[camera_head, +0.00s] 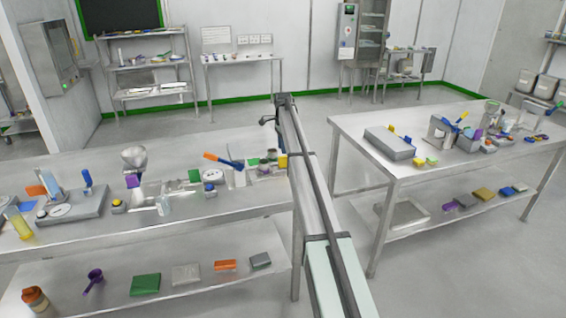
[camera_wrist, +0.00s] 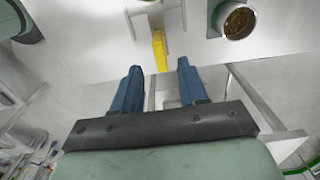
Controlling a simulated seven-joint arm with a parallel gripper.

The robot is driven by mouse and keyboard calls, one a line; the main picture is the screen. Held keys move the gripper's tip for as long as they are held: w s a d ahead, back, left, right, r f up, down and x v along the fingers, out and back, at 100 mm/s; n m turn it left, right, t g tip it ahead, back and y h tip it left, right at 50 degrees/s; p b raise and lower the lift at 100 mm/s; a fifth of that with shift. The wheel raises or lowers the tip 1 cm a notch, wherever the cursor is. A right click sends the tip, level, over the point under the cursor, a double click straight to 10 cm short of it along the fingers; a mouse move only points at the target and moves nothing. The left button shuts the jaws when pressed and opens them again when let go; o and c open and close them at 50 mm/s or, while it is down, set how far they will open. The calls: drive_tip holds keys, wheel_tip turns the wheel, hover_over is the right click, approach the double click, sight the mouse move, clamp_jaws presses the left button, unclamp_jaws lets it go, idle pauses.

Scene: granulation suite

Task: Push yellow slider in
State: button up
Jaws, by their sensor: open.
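The yellow slider (camera_wrist: 160,51) shows in the wrist view as a narrow upright bar on a pale panel. It lies beyond my gripper (camera_wrist: 158,67), in line with the gap between its two blue fingers. The fingers are open, with nothing held. I cannot tell whether they touch the slider. In the head view, a small yellow piece (camera_head: 282,161) beside my arm at the left table's right end may be the same slider; my arm partly hides this area. My fingers are not clear in the head view.
A round metal-rimmed cup (camera_wrist: 238,20) stands right of the slider in the wrist view. The left table (camera_head: 225,202) carries many tools, including an orange-and-blue handle (camera_head: 224,160). A second table (camera_head: 360,150) stands to the right, with an open floor gap between.

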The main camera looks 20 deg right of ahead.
sight(283, 167)
wheel_tip(283, 167, down, 8)
drive_tip(key=shift+f, duration=0.1)
idle(0.4)
drive_tip(key=shift+c, duration=0.4)
clamp_jaws()
